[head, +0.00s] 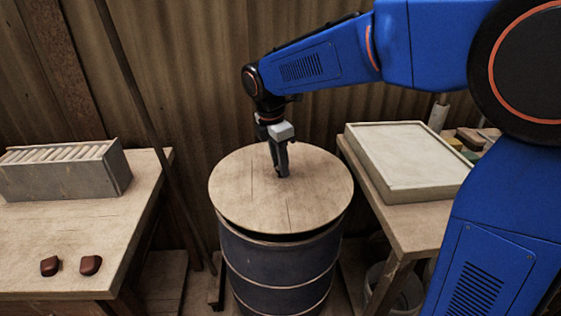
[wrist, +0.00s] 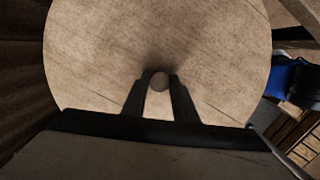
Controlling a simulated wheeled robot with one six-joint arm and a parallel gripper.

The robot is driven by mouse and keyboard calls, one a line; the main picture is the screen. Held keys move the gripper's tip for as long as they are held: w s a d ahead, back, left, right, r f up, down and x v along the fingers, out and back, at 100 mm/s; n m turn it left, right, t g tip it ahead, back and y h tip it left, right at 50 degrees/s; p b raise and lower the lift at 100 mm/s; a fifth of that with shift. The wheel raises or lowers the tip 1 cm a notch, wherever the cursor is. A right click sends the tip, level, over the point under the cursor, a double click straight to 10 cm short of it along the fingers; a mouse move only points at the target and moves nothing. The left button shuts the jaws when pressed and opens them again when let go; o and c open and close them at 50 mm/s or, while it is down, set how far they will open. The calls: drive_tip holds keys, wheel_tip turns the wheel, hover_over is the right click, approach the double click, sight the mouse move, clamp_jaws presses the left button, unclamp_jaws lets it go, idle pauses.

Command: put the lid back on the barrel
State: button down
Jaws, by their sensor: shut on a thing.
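The lid (head: 318,196) is a round, flat wooden disc. It lies level over the top of the dark blue barrel (head: 280,262), with a dark gap showing under its front edge, so I cannot tell whether it is fully seated. My gripper (head: 283,174) points down at the lid's middle and is shut on its small round knob. In the wrist view the knob (wrist: 159,82) sits between the two fingertips (wrist: 160,86), and the lid (wrist: 90,50) fills most of the picture. The knob is hidden by the fingers in the head view.
A wooden bench (head: 132,222) on the left holds a grey box (head: 68,172) of upright tiles and two dark red pieces (head: 90,265). A table on the right holds a shallow framed tray (head: 408,158). A thin pole (head: 148,115) leans close to the barrel's left. A corrugated wall stands behind.

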drive_tip(key=shift+f, duration=1.8)
drive_tip(key=shift+f, duration=0.15)
idle(1.0)
drive_tip(key=c, duration=0.9)
unclamp_jaws()
drive_tip(key=shift+s, duration=0.1)
drive_tip(key=shift+r, duration=3.45)
